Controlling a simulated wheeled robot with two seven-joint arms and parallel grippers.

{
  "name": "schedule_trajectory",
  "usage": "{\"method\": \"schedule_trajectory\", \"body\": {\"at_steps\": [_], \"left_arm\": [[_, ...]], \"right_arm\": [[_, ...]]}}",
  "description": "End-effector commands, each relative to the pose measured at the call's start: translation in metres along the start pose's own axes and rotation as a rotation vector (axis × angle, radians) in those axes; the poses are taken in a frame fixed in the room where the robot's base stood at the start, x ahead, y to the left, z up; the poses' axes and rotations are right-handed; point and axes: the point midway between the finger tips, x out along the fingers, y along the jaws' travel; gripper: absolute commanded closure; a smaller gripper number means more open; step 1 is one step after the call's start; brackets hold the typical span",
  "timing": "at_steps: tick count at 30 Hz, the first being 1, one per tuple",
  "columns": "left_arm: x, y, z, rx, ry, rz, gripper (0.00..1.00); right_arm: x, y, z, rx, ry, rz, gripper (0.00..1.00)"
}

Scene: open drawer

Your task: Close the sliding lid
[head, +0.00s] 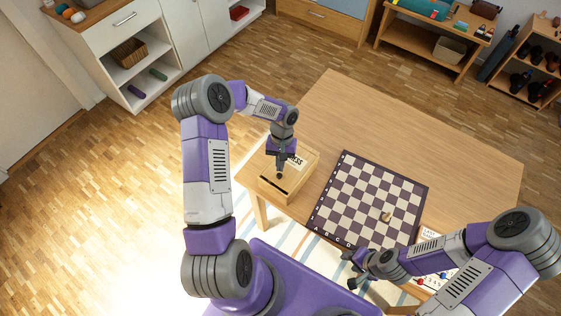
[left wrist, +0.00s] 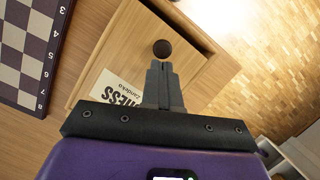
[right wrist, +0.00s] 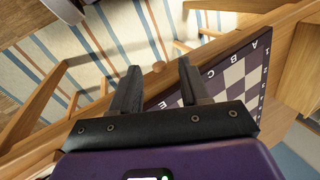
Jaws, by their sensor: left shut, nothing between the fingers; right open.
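A light wooden box (head: 274,195) with a CHESS label stands at the near-left corner of the table. Its sliding lid (left wrist: 112,58) carries a round dark knob (left wrist: 162,48). A dark gap (left wrist: 190,24) shows between the lid and the box's end wall, so the lid is partly open. My left gripper (left wrist: 163,66) is shut and empty, its fingertips low over the lid right beside the knob. I cannot tell whether they touch it. In the head view my left gripper (head: 280,172) hides part of the lid. My right gripper (right wrist: 158,70) is open and empty near the table's front edge.
A printed sheet (head: 430,236) lies near my right arm. The table (head: 340,105) is bare behind the board. A striped rug (right wrist: 70,45) lies below.

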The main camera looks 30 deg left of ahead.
Motion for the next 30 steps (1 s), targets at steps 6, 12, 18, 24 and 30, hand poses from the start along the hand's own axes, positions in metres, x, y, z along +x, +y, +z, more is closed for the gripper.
{"method": "schedule_trajectory", "body": {"at_steps": [6, 12, 18, 24, 30], "left_arm": [[0.001, -0.004, 0.006, 0.002, 0.000, -0.003, 1.00], [0.005, -0.009, 0.017, 0.001, 0.000, -0.001, 1.00], [0.005, -0.009, 0.017, 0.001, -0.001, -0.001, 1.00], [-0.007, -0.009, 0.017, 0.000, 0.002, -0.001, 1.00], [-0.042, -0.009, 0.016, 0.000, 0.005, -0.001, 1.00]], "right_arm": [[0.001, 0.001, 0.000, 0.000, 0.000, 0.000, 0.54], [0.003, 0.001, 0.000, 0.000, 0.000, 0.000, 0.54], [0.002, 0.001, 0.000, 0.000, 0.000, 0.000, 0.54], [0.001, 0.001, 0.000, 0.000, 0.000, 0.000, 0.54], [-0.002, -0.001, 0.000, 0.000, 0.000, 0.000, 0.54]]}}
